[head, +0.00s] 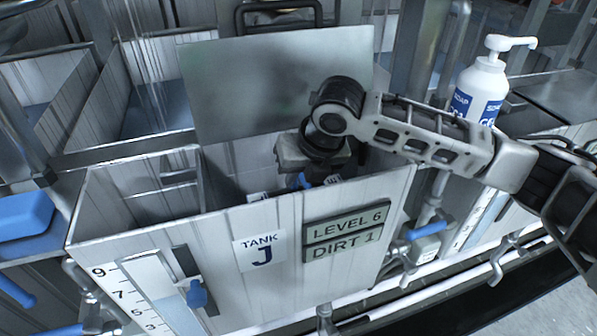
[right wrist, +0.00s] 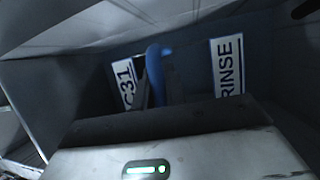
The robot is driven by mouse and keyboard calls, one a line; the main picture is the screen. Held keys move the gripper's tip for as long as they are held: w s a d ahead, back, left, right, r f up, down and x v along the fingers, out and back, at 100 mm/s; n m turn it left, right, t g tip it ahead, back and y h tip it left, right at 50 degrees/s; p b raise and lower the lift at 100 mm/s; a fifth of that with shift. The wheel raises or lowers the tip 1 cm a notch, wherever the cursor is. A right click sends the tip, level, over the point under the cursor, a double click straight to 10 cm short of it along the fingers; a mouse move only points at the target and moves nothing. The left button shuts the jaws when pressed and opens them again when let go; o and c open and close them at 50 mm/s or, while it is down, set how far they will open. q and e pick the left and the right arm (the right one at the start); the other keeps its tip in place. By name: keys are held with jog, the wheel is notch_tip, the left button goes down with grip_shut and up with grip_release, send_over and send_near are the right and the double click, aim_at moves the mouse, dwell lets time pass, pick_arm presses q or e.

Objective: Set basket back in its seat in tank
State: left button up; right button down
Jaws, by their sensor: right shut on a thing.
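Tank J (head: 285,235) is a metal tank with a "TANK J" label and a "LEVEL 6 / DIRT 1" sign on its front. My right gripper (head: 305,176) reaches down into the tank from the right. It is shut on a blue handle (head: 299,183), which I take to be the basket's. In the right wrist view the blue handle (right wrist: 155,75) stands between a "C31" label (right wrist: 126,84) and a "RINSE" label (right wrist: 227,67) on dark surfaces. Most of the basket is hidden by the tank wall and gripper; I cannot tell whether it is seated. My left gripper is not in view.
A grey metal panel (head: 275,85) stands behind the tank opening. A soap bottle (head: 484,88) stands at the upper right. Blue-handled valves (head: 430,229) and pipes line the front. A blue block (head: 26,214) lies at the left.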

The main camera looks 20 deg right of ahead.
jog(key=c, duration=1.4)
grip_release()
jog(key=shift+o, duration=0.2)
